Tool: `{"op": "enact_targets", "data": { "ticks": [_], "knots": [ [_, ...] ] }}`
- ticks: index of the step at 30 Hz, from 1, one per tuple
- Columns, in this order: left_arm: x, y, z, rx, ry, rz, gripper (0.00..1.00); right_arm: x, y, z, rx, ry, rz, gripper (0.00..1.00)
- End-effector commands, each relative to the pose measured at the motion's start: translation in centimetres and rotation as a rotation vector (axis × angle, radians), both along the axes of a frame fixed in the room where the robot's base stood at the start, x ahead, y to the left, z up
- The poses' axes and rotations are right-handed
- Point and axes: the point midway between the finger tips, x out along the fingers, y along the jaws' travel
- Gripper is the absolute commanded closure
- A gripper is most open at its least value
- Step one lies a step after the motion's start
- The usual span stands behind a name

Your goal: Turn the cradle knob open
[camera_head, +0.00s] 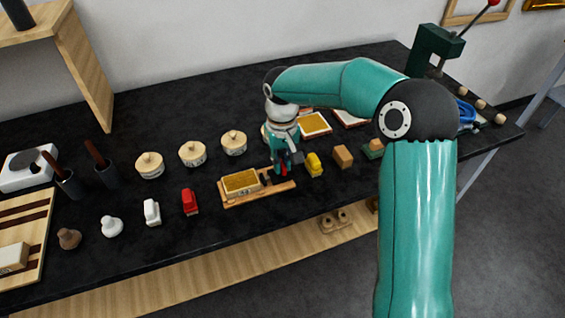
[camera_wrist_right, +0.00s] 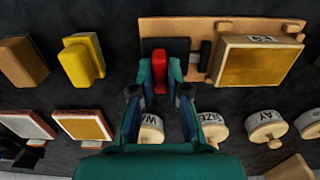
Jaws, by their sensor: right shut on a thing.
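The cradle is a wooden board (camera_head: 272,192) near the front of the black table. It bears a gilt block (camera_head: 241,183), which also shows with a label in the wrist view (camera_wrist_right: 257,62). The cradle's red knob (camera_wrist_right: 159,72) stands over a dark patch at the end of the board away from the block. My right gripper (camera_head: 284,170) points down over that end. In the wrist view its fingers (camera_wrist_right: 159,88) are shut on the red knob, one on each side. The knob is mostly hidden in the head view. My left gripper is not in view.
Lidded pots (camera_head: 192,154) stand behind the cradle. A yellow block (camera_head: 314,164) and a tan block (camera_head: 343,156) are close on the right. A red piece (camera_head: 190,202) and a white piece (camera_head: 151,211) stand left. A green press (camera_head: 434,48) is at the far right.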

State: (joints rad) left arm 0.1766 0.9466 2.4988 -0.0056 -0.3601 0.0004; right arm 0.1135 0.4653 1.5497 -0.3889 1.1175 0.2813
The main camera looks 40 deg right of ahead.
Motion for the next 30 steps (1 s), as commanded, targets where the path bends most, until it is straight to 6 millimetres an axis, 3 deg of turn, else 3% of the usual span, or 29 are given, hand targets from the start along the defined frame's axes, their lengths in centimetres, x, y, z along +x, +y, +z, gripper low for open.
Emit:
{"op": "enact_targets", "data": {
  "ticks": [15,16,20,30],
  "knots": [
    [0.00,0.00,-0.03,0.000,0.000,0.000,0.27,0.15,-0.06,0.21,-0.001,-0.007,-0.030,1.00],
    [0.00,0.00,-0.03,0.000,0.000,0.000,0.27,0.15,-0.06,0.21,-0.001,-0.007,-0.030,0.84],
    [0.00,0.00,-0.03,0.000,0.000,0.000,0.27,0.11,-0.06,0.17,0.000,-0.006,-0.029,0.62],
    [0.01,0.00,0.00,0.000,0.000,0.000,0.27,0.04,-0.04,0.18,0.000,-0.003,-0.027,0.60]
  ]
}}
